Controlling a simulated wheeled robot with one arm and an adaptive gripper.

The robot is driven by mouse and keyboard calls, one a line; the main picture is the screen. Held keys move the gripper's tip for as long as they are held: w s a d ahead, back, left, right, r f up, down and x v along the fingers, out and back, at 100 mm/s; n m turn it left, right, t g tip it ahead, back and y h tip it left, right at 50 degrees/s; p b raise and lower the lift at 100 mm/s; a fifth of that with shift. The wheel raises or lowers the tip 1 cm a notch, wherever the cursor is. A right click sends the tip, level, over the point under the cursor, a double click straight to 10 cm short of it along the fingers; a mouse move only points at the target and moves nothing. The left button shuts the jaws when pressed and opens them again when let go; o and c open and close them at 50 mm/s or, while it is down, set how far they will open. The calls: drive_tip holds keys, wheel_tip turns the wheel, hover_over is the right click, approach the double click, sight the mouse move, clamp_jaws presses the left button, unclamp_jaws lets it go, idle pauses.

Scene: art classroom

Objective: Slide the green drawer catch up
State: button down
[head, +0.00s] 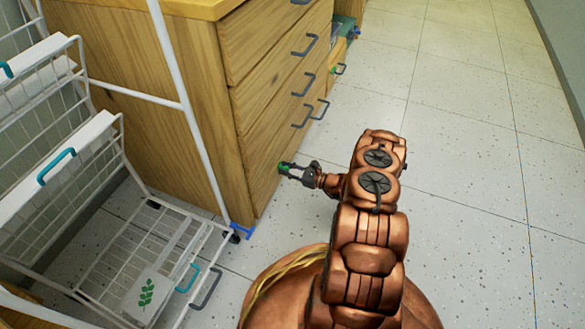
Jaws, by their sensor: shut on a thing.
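A small green catch (283,167) shows at the lower front of the wooden drawer cabinet (185,140). My gripper (288,169) reaches it from the right, and its dark fingers are shut on the catch. The fingers cover part of the catch, so its exact position cannot be told. My copper-coloured arm comes up from the bottom of the head view.
Grey drawer handles (303,84) stick out from the cabinet front above my gripper. A white wire rack (100,150) with teal handles stands at the left. Speckled floor (460,170) is clear at the right, up to a wall.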

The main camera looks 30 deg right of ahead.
drive_tip(key=shift+w+a+r, duration=0.2)
drive_tip(key=shift+r, duration=0.15)
drive_tip(key=c, duration=1)
unclamp_jaws()
drive_tip(key=shift+o, duration=0.2)
drive_tip(key=shift+s+d+f, duration=0.1)
drive_tip(key=shift+s+d, duration=0.05)
drive_tip(key=v, duration=1.1)
drive_tip(key=shift+s+d, duration=0.25)
drive_tip(key=shift+s, duration=0.1)
drive_tip(key=shift+s, duration=0.1)
